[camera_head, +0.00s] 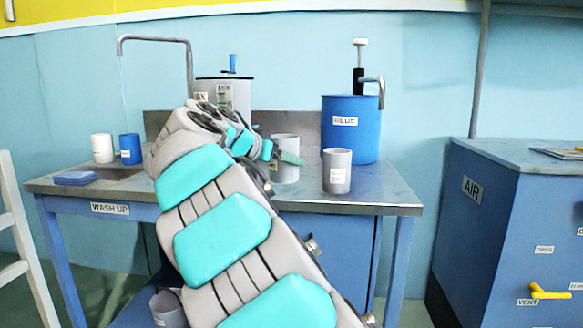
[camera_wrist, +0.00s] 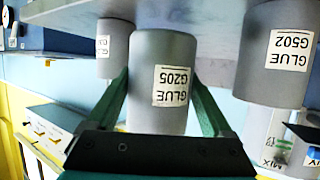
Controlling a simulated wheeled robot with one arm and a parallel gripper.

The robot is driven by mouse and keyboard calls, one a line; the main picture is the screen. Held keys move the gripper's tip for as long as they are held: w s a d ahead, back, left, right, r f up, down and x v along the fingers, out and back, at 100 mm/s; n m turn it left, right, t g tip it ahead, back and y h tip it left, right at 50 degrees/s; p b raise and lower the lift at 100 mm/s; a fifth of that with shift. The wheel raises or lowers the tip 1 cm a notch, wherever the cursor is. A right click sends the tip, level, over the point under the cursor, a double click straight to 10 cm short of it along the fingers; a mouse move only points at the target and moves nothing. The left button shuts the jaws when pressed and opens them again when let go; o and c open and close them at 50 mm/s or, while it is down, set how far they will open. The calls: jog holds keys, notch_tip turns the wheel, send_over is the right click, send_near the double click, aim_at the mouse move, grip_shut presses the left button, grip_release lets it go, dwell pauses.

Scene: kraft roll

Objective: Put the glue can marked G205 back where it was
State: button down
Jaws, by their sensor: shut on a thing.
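The grey glue can marked G205 (camera_wrist: 145,60) is between the two green fingers of my gripper (camera_wrist: 162,85) in the wrist view, which shows it upside down. My gripper is shut on it. The can is at the table top (camera_head: 385,190); I cannot tell if its base touches. In the head view my gripper (camera_head: 276,153) is over the wash-up table, with a green finger in front of a grey can (camera_head: 285,143) that seems to be the held one. A can marked G502 (camera_wrist: 270,85) is beside it in the wrist view.
Another grey can (camera_head: 337,175) stands near the table's front edge. A blue drum (camera_head: 350,140) with a pump stands behind it. A white cup (camera_head: 102,148), a blue cup (camera_head: 130,150) and a blue sponge (camera_head: 76,178) are at the left. A grey can (camera_head: 168,308) is below the table.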

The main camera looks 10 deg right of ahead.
jog(key=w+d, duration=0.2)
jog(key=w, duration=0.1)
jog(key=w+p, duration=0.1)
jog(key=w, duration=0.1)
jog(key=shift+w+d+f, duration=0.1)
jog(key=shift+d+f, duration=0.15)
jog(key=shift+d, duration=0.15)
jog(key=shift+f, duration=1.8)
jog(key=shift+f, duration=0.2)
grip_release()
jog(key=shift+r, duration=0.1)
jog(key=shift+r, duration=0.1)
jog(key=shift+r, duration=0.15)
jog(key=b+v, duration=0.1)
jog(key=v, duration=1.1)
jog(key=shift+f, duration=0.25)
